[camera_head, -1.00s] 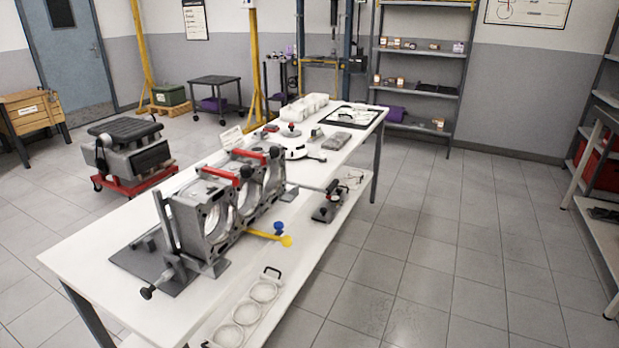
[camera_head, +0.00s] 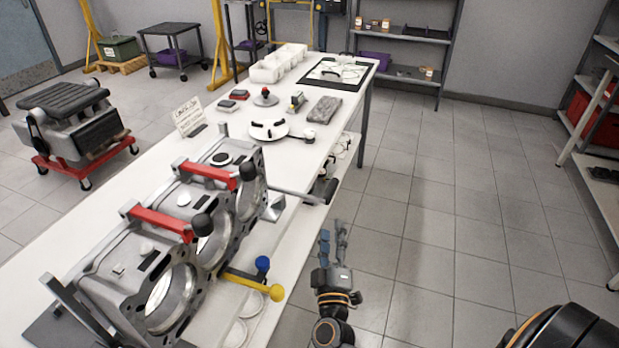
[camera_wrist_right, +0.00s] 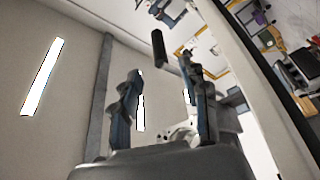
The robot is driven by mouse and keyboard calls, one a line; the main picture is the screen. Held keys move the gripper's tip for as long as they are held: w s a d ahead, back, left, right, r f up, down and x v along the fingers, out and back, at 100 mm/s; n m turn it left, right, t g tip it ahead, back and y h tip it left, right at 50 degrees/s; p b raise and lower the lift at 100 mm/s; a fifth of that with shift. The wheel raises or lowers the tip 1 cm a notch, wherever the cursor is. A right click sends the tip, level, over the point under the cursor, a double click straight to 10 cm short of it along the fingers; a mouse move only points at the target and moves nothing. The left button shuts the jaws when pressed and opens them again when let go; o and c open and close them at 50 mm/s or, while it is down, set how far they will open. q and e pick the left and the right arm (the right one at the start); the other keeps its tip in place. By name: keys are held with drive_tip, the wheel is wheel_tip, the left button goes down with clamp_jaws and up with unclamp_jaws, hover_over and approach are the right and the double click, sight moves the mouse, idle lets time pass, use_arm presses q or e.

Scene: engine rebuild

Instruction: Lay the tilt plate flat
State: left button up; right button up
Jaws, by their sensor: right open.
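The engine block (camera_head: 150,262) stands tilted on the bench with large round bores facing right and two red clamp bars (camera_head: 161,224) across it. I cannot clearly separate the tilt plate from the block. A grey rod with a dark grip (camera_head: 316,198) sticks out to the right past the bench edge. A yellow lever (camera_head: 255,286) with a round end and a blue knob (camera_head: 262,264) sit at the block's lower right. My right gripper (camera_head: 333,240) is open and empty, right of the bench below the dark grip. It also shows in the right wrist view (camera_wrist_right: 166,95).
The white bench (camera_head: 110,172) runs away from me. A round white fixture (camera_head: 268,130), small parts and a black-framed mat (camera_head: 328,84) lie farther along it. Rings lie on the lower shelf. The tiled floor right of the bench is clear.

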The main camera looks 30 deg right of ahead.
sight(332, 190)
drive_tip(key=x, duration=1.3)
drive_tip(key=shift+s+r, duration=0.1)
drive_tip(key=shift+r, duration=0.05)
drive_tip(key=shift+c, duration=0.5)
use_arm(q)
drive_tip(key=shift+s+a, duration=0.15)
drive_tip(key=shift+s, duration=0.75)
use_arm(e)
clamp_jaws()
